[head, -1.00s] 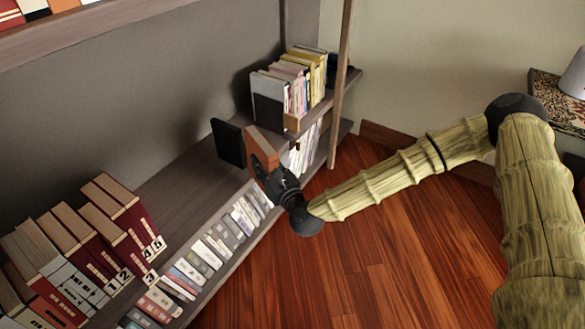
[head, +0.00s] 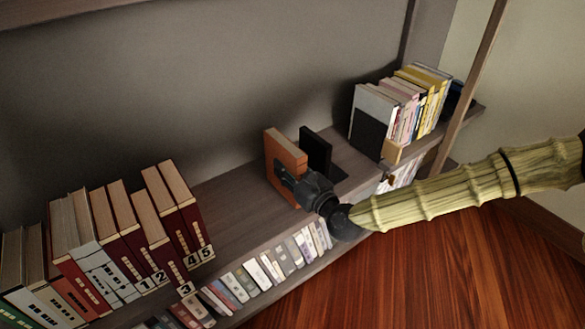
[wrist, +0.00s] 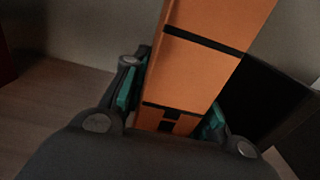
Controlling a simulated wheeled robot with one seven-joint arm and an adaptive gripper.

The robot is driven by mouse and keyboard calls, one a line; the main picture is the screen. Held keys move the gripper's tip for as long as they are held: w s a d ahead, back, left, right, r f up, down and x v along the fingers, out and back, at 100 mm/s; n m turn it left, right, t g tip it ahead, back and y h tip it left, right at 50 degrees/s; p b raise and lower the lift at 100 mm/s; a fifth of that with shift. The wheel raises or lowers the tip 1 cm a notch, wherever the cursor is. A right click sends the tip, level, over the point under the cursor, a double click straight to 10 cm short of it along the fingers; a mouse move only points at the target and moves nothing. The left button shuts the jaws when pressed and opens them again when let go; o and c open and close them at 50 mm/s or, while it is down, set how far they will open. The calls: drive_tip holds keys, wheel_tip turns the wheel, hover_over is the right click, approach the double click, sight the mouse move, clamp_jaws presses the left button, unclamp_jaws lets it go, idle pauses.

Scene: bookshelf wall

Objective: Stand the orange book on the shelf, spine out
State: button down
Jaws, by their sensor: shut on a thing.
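The orange book (head: 283,153) stands roughly upright over the middle shelf (head: 232,205), left of a black bookend (head: 316,151). My gripper (head: 291,180) is shut on its lower part from the front. In the wrist view the orange book (wrist: 205,55) rises between the fingers of my gripper (wrist: 172,108), tilted in the picture, with its orange face with black bands toward the wrist camera. The black bookend (wrist: 262,100) is just right of it. I cannot tell whether the book's bottom touches the shelf.
Dark red numbered volumes (head: 180,215) and other books stand at the left, with bare shelf between them and the orange book. Light and yellow books (head: 405,105) stand at the right by another black bookend (head: 368,136). Small books (head: 262,268) fill the shelf below. A wooden post (head: 468,85) rises at right.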

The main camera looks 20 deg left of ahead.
drive_tip(key=shift+w+f+b, duration=0.45)
drive_tip(key=shift+w+f, duration=0.15)
drive_tip(key=shift+f, duration=0.05)
drive_tip(key=shift+f, duration=0.25)
idle(0.8)
drive_tip(key=c, duration=1.1)
unclamp_jaws()
drive_tip(key=shift+o, duration=0.2)
drive_tip(key=shift+f, duration=0.1)
drive_tip(key=shift+s, duration=0.1)
drive_tip(key=v, duration=1.2)
